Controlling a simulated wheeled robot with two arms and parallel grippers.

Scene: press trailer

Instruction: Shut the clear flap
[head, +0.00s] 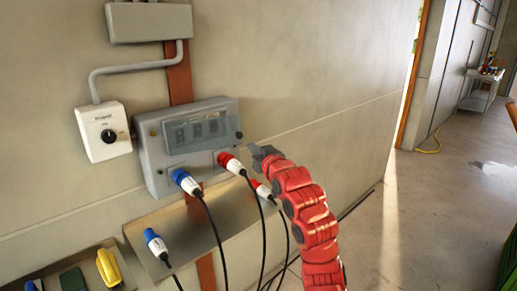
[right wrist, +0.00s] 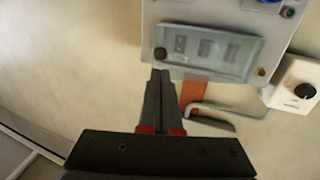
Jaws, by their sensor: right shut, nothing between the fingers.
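The clear flap (head: 200,131) is a tinted see-through panel over a row of breakers on the grey power box (head: 152,160). In the right wrist view the flap (right wrist: 208,52) appears upside down, with a dark knob near its corner. I cannot tell whether its edge is flush or slightly raised. My right gripper (head: 257,152), on a red arm, is shut and empty, just right of the box in the head view. In the right wrist view its closed fingertips (right wrist: 160,73) point towards the flap's edge; contact is unclear. My left gripper is out of view.
A white rotary switch (head: 103,131) is on the wall at left. A metal plate (head: 140,236) is below. Wall to the right is bare.

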